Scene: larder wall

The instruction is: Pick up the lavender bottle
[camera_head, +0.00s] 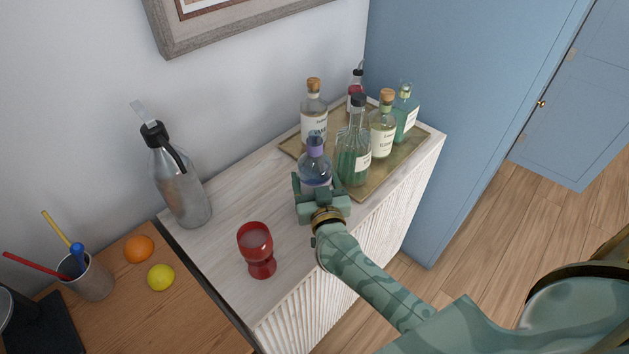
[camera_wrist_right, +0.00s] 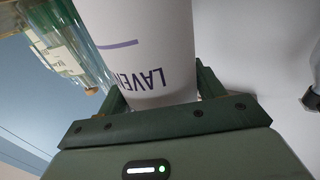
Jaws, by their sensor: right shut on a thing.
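The lavender bottle (camera_head: 315,163) has a purple cap and a bluish body, and it stands upright at the front left of the tray. In the right wrist view, its white label (camera_wrist_right: 145,55) shows a purple line and the letters "LAVE", upside down. My right gripper (camera_head: 315,190) is shut around the bottle's lower body, with a finger on each side. The gripper hides the bottle's base, so I cannot tell whether it touches the surface. My left gripper is not in view.
A gold tray (camera_head: 378,186) holds several other bottles; a green bottle (camera_head: 352,160) stands close right of the lavender one. A red goblet (camera_head: 257,250) stands at the front left, a metal bottle (camera_head: 178,185) further left. The whitewashed top between them is clear.

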